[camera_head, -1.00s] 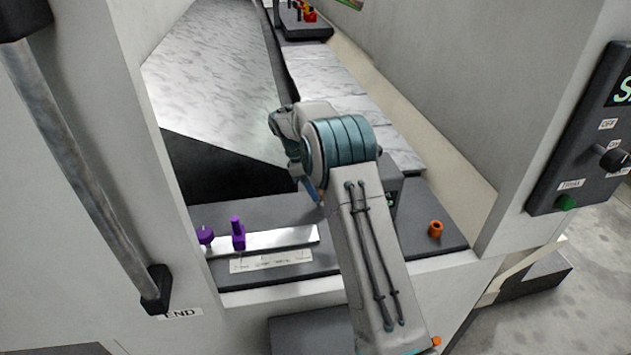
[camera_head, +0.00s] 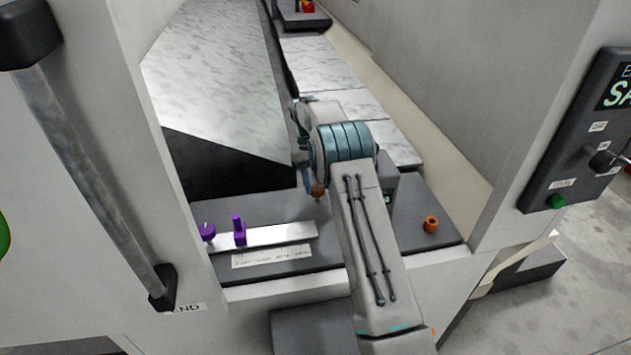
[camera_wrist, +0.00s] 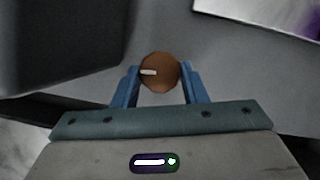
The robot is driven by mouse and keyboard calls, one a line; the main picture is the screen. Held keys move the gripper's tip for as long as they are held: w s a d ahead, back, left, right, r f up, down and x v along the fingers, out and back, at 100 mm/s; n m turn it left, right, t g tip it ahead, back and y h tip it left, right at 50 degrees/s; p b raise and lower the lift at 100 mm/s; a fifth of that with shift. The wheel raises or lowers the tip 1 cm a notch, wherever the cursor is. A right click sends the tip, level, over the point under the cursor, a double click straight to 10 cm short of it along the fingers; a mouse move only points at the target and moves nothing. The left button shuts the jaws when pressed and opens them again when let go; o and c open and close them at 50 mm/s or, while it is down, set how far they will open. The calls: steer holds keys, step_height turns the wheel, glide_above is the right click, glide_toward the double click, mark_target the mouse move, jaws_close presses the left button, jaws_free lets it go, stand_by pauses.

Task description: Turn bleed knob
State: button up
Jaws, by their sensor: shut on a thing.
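The bleed knob (camera_wrist: 159,72) is a round orange-brown cap with a short white mark. The mark points left in the wrist view. In the head view the knob (camera_head: 318,189) shows as a small brown shape at the far side of the grey panel. My gripper (camera_wrist: 161,80) has its two blue fingers on either side of the knob and is shut on it. In the head view my gripper (camera_head: 312,184) is partly hidden by my own wrist and forearm. The knob's base is hidden.
Two purple knobs (camera_head: 239,231) stand on a white strip at the left of the panel, above a label (camera_head: 272,256). Another orange knob (camera_head: 431,225) stands at the right. White walls enclose the panel. A dark control box (camera_head: 585,140) hangs at the right.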

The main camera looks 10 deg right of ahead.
steer(key=shift+m+y, duration=0.3)
steer(key=shift+m, duration=0.3)
steer(key=o, duration=1)
